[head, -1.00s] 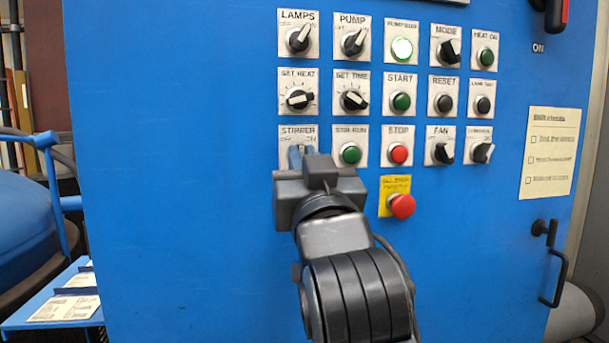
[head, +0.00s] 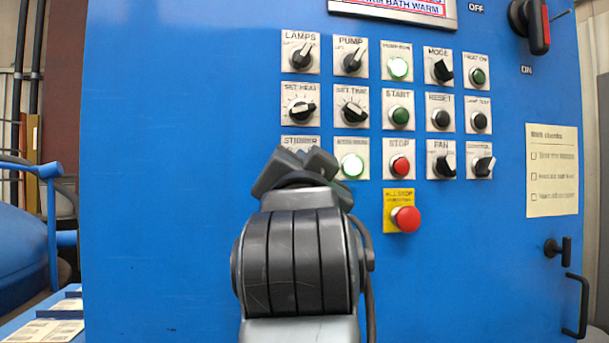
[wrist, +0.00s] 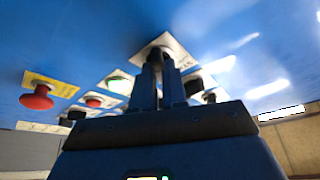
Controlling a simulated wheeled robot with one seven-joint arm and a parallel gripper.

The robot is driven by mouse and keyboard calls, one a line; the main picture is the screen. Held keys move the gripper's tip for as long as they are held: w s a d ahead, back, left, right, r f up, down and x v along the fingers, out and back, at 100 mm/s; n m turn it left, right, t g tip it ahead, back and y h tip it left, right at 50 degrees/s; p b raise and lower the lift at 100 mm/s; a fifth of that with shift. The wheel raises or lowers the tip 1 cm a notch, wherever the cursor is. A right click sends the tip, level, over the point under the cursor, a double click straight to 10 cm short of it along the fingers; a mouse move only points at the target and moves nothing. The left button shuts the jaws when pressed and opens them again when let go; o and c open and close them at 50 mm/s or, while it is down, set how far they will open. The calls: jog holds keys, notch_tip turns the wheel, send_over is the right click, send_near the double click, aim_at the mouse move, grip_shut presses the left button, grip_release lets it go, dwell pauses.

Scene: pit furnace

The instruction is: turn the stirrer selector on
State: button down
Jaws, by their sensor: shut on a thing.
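The stirrer selector's label plate (head: 299,142) shows its top edge in the head view, in the lower left of the button rows. Its knob is hidden behind my gripper (head: 297,168), which is turned at a tilt in front of it. In the wrist view, my gripper's two fingers (wrist: 158,62) are close together over the middle of the white plate (wrist: 183,52), shut on the selector knob, which they largely hide. The stirrer running lamp (head: 352,166), right of the selector, glows bright green; it also shows in the wrist view (wrist: 118,84).
The red stop button (head: 400,166) and the red mushroom button on a yellow plate (head: 405,219) are to the right. More knobs and lamps fill the rows above. The blue panel below the selector is bare.

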dwell(0.3)
jog(key=c, duration=1.2)
grip_release()
jog(key=shift+o, duration=0.2)
jog(key=b+v, duration=0.1)
jog(key=v, duration=0.6)
jog(key=shift+s, duration=0.4)
jog(key=shift+f, duration=0.25)
